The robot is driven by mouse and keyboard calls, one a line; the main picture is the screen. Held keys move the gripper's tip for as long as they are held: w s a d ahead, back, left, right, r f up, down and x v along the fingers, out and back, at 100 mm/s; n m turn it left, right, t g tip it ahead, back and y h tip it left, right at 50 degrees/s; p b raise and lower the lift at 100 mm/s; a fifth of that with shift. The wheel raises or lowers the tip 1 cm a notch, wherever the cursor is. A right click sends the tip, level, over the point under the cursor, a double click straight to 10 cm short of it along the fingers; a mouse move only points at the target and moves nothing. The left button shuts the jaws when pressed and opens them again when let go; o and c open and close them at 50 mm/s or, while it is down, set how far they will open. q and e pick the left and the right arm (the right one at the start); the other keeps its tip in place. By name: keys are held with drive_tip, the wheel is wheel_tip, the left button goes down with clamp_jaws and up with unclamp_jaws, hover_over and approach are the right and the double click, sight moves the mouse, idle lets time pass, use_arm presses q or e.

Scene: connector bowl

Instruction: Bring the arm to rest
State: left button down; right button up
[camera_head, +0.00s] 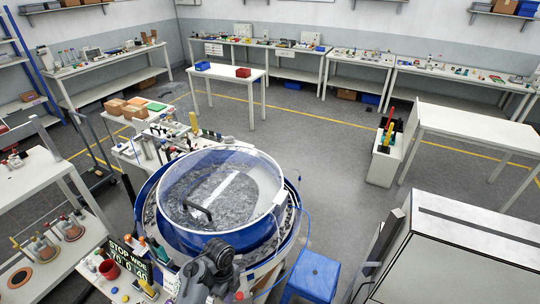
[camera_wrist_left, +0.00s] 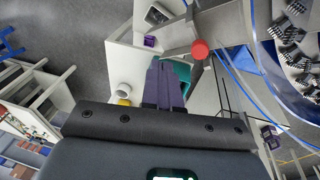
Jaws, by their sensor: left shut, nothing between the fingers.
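My left gripper (camera_head: 213,272) shows dark at the bottom centre of the head view, low in front of the round blue bowl feeder (camera_head: 190,238). In the left wrist view the two purple-grey fingers (camera_wrist_left: 164,75) are together, with nothing between them. A white surface and a teal thing (camera_wrist_left: 183,70) lie beyond the fingertips. A red round knob (camera_wrist_left: 200,49) shows just right of them. My right gripper does not show in either view.
The bowl has a clear lid with a black handle (camera_head: 197,209). A blue stool (camera_head: 314,275) and a pale cabinet (camera_head: 450,255) stand to the right. Open floor lies behind the stool.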

use_arm(q)
drive_tip(key=s+a+f+g+y, duration=0.1)
drive_tip(key=s+a+f, duration=0.2)
drive_tip(key=s+f, duration=0.4)
drive_tip(key=s+a+f+g, duration=0.15)
drive_tip(key=s+f, duration=0.25)
drive_tip(key=s, duration=0.5)
drive_tip(key=s+a+f+n+t, duration=0.1)
drive_tip(key=s+a+n, duration=0.35)
drive_tip(key=s, duration=0.65)
drive_tip(key=s+r+n+t, duration=0.3)
drive_tip(key=s+r+n, duration=0.25)
drive_tip(key=r, duration=0.25)
drive_tip(key=w+d+r+n+t, duration=0.1)
drive_tip(key=w+r+n+t, duration=0.3)
drive_tip(key=r+n, duration=0.6)
drive_tip(key=shift+w+d+r+h, duration=0.15)
drive_tip(key=shift+w+r+h, duration=0.15)
drive_tip(key=shift+w+r, duration=0.9)
drive_tip(key=shift+s+r+t, duration=0.15)
drive_tip(key=shift+t, duration=0.1)
